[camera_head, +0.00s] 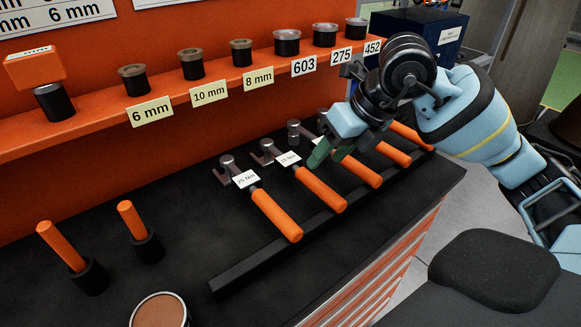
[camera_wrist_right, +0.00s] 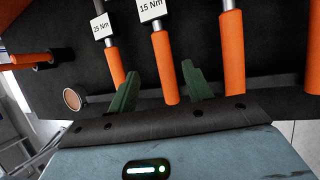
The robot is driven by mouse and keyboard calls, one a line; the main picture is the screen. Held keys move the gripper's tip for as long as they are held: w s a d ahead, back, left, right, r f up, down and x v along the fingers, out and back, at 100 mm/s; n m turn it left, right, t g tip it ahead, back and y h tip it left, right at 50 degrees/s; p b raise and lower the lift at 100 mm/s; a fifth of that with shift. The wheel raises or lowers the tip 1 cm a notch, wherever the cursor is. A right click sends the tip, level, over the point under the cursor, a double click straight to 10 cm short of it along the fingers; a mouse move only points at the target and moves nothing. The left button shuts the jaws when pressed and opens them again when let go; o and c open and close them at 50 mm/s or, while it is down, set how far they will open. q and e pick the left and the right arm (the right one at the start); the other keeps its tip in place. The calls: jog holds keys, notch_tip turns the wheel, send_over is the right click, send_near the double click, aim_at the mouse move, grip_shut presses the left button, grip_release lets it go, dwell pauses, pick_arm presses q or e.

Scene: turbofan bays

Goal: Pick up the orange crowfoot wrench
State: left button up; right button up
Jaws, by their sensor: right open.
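Several orange-handled wrenches lie side by side across a black rail on the dark bench. The leftmost, labelled 25 Nm (camera_head: 275,215), and its neighbour, labelled 15 Nm (camera_head: 322,191), show open, claw-like heads at their far ends. Other heads are partly hidden by my right arm. My right gripper (camera_head: 331,151) is open and empty, with green fingers, above the row just right of the 15 Nm label. In the right wrist view, the 15 Nm wrench's handle (camera_wrist_right: 163,66) appears between the fingers; contact cannot be told. My left gripper is not in view.
An orange shelf (camera_head: 95,115) with labelled sockets runs behind the bench. Two orange-handled tools (camera_head: 60,245) (camera_head: 132,220) stand in black holders at left. A round brown-topped container (camera_head: 160,311) is at the front. Bare bench lies between them and the rail.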

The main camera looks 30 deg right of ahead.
aim_at(312, 175)
jog(key=shift+x, duration=1.15)
jog(key=shift+w+f, duration=0.2)
jog(key=shift+w, duration=0.05)
jog(key=shift+f, duration=0.15)
jog(key=x, duration=0.4)
jog(key=shift+w+d+f, duration=0.1)
jog(key=shift+w+f, duration=0.15)
jog(key=shift+f, duration=0.1)
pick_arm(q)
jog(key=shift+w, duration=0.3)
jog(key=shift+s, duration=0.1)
pick_arm(e)
jog(key=shift+c, duration=0.3)
jog(key=c, duration=1)
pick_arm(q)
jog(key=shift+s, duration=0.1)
pick_arm(e)
grip_shut()
jog(key=shift+r, duration=0.1)
